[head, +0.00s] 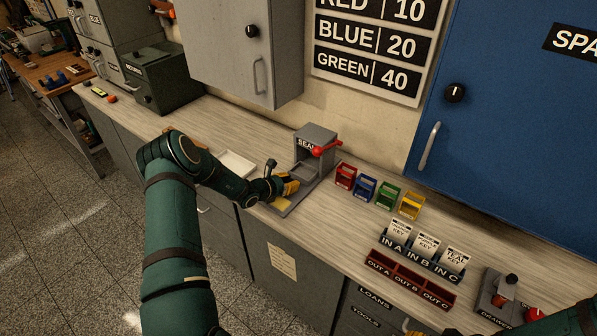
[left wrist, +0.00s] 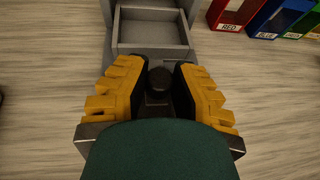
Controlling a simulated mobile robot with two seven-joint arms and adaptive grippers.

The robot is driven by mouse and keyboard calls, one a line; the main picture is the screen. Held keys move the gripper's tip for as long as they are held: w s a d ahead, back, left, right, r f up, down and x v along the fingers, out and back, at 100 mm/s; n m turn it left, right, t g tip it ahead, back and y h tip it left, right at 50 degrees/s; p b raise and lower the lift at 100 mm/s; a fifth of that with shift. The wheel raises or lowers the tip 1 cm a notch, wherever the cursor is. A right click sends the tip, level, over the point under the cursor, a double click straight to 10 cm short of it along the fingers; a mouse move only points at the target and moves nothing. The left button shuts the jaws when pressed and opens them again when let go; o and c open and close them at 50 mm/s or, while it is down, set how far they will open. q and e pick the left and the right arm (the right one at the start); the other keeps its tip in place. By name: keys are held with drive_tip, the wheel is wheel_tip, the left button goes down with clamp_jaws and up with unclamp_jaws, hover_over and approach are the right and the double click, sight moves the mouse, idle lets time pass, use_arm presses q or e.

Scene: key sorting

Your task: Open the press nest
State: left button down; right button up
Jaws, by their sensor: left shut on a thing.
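The grey press (head: 316,138) with a red lever (head: 326,149) stands on the counter against the wall. Its nest (head: 304,173) is a shallow grey open-topped tray low in the press, and it looks empty in the left wrist view (left wrist: 152,47). My left gripper (head: 286,188) is at the front of the press. Its yellow fingers (left wrist: 159,88) are shut around a dark round knob (left wrist: 160,79) in front of the nest. In the head view, the fingers hide the knob. Yellow bits at the bottom edge look like my right gripper (head: 428,329), mostly cut off.
Red, blue, green and yellow holders (head: 365,187) stand right of the press. A white tray (head: 237,164) lies left of it. Key racks (head: 411,279) and another grey device (head: 497,297) are further right. A grey cabinet (head: 245,50) hangs above.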

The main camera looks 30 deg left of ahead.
sight(282, 196)
use_arm(q)
drive_tip(key=s, duration=0.4)
drive_tip(key=shift+s+a+p, duration=0.1)
drive_tip(key=shift+p, duration=0.2)
drive_tip(key=shift+f, duration=0.1)
drive_tip(key=c, duration=0.7)
unclamp_jaws()
drive_tip(key=shift+c, duration=0.2)
drive_tip(key=v, duration=1.2)
